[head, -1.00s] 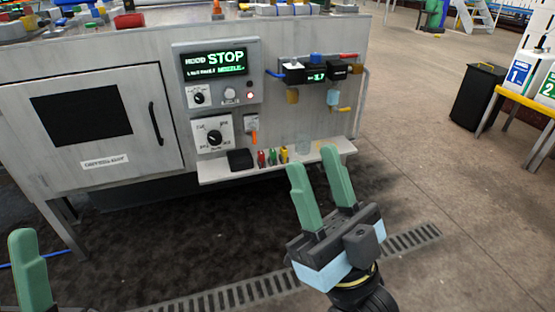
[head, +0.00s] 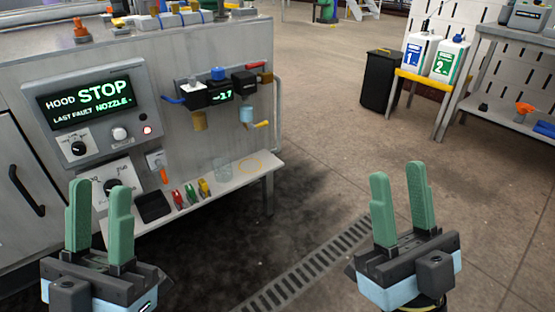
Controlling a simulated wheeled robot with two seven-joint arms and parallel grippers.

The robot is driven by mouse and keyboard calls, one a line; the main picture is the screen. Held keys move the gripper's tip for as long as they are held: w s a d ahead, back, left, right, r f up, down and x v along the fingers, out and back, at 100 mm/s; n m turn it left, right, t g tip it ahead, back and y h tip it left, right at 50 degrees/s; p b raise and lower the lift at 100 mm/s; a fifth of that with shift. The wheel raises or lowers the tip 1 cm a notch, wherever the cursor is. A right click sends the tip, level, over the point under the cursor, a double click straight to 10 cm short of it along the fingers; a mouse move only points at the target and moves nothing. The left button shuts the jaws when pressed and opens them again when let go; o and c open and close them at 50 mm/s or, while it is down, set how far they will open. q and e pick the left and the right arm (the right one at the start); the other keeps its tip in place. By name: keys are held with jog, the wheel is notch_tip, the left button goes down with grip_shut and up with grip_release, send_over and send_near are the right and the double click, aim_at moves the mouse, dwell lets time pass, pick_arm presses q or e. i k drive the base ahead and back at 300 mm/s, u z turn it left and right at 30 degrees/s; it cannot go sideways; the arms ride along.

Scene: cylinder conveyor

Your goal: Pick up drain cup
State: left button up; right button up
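A clear see-through cup (head: 222,168), which looks like the drain cup, stands on the narrow shelf (head: 210,196) at the front of the grey machine. My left gripper (head: 100,185) is open and empty at lower left, in front of the machine's dial panel and left of the cup in the picture. My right gripper (head: 398,172) is open and empty at lower right, over the floor and well right of the cup. Neither gripper touches the cup.
Small red, green and yellow clips (head: 190,193) and a black block (head: 153,206) lie on the shelf. A valve unit (head: 216,92) with coloured fittings hangs above. A black bin (head: 384,80), numbered jugs and a bench stand at back right. The floor between is clear.

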aim_at(222, 165)
jog(key=z, duration=0.25)
jog(key=i, duration=0.8)
jog(key=u, duration=0.7)
jog(key=i, duration=0.5)
jog(key=u, duration=0.6)
